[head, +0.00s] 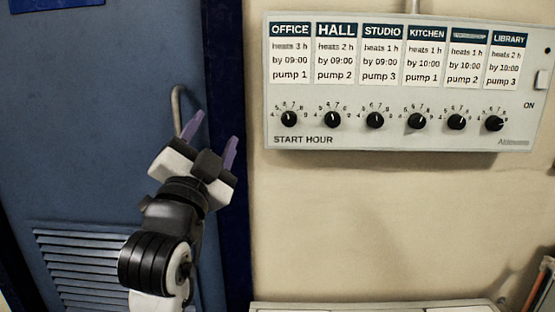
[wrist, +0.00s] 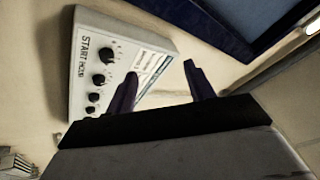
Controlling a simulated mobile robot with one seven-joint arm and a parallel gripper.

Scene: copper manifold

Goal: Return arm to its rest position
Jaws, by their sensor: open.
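My gripper (head: 211,134) is open and empty, with its two purple fingers apart, in front of the blue door and its dark frame in the head view. In the wrist view my gripper (wrist: 160,86) points toward the upper part of the wall, with the control panel beyond it. The control panel (head: 400,148) hangs on the wall to the right of my gripper, apart from it. It has a row of several black knobs under room cards such as OFFICE, HALL and LIBRARY. It also shows tilted in the wrist view (wrist: 85,50).
The blue door (head: 80,150) has a metal handle (head: 178,110) close behind my gripper and a louvred vent (head: 85,270) low down. A switch (head: 542,79) marked ON sits at the panel's right. The beige wall (head: 380,220) below the panel is clear. A pale surface (head: 380,307) shows at the bottom.

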